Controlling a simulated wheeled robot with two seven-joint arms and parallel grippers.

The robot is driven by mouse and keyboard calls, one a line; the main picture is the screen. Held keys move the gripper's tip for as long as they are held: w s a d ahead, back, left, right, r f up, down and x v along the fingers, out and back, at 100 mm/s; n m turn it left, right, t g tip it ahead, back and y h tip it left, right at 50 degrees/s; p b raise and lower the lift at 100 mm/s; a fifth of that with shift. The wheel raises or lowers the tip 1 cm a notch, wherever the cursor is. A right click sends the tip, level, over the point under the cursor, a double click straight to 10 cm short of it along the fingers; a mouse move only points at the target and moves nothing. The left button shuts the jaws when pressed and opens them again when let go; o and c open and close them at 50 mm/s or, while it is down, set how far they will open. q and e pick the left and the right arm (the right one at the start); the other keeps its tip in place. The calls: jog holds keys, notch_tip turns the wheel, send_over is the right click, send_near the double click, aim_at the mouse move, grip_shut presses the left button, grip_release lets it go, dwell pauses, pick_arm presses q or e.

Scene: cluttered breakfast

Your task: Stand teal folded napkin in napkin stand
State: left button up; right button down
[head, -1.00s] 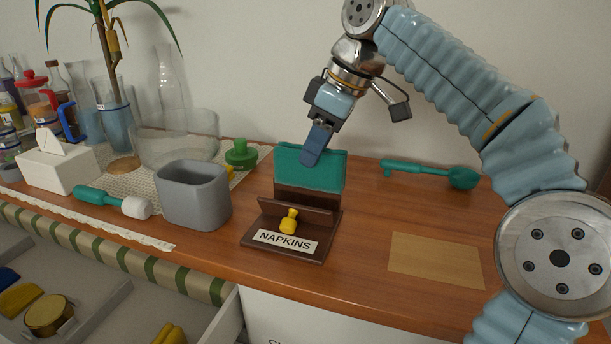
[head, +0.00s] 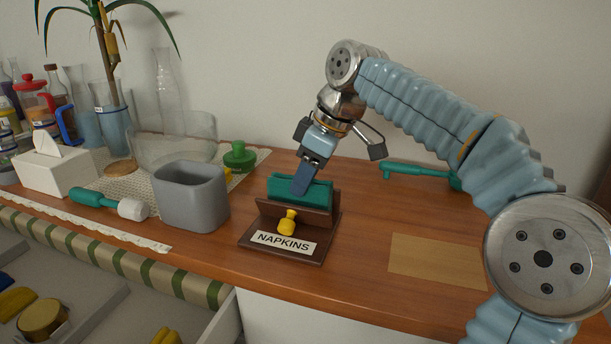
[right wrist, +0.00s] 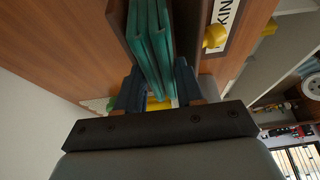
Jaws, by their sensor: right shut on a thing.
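The teal folded napkin (head: 314,192) stands upright between the front and back boards of the brown napkin stand (head: 325,222), with its upper part showing above the front board. My right gripper (head: 302,184) points down at the stand and is shut on the napkin's upper edge. The right wrist view shows the napkin (right wrist: 152,40) edge-on between the two fingers (right wrist: 156,88), beside a board of the stand (right wrist: 125,20). The napkin's lower edge is hidden behind the front board. My left gripper is not in view.
A grey bin (head: 190,197) stands left of the stand, with a teal-handled brush (head: 110,203) and white tissue box (head: 55,168) beyond. A teal utensil (head: 418,173) lies behind my right arm. The counter around the tan mat (head: 437,260) is clear. An open drawer (head: 90,305) is below left.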

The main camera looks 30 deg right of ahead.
jog(key=c, duration=0.7)
grip_release()
jog(key=shift+s+f, duration=0.1)
jog(key=shift+f, duration=0.05)
jog(key=shift+d+r+p, duration=0.2)
jog(key=shift+r+p, duration=0.15)
jog(key=shift+r, duration=0.25)
jog(key=p+v, duration=0.1)
jog(key=v, duration=0.5)
jog(key=shift+s+r, duration=0.1)
jog(key=shift+r, duration=0.25)
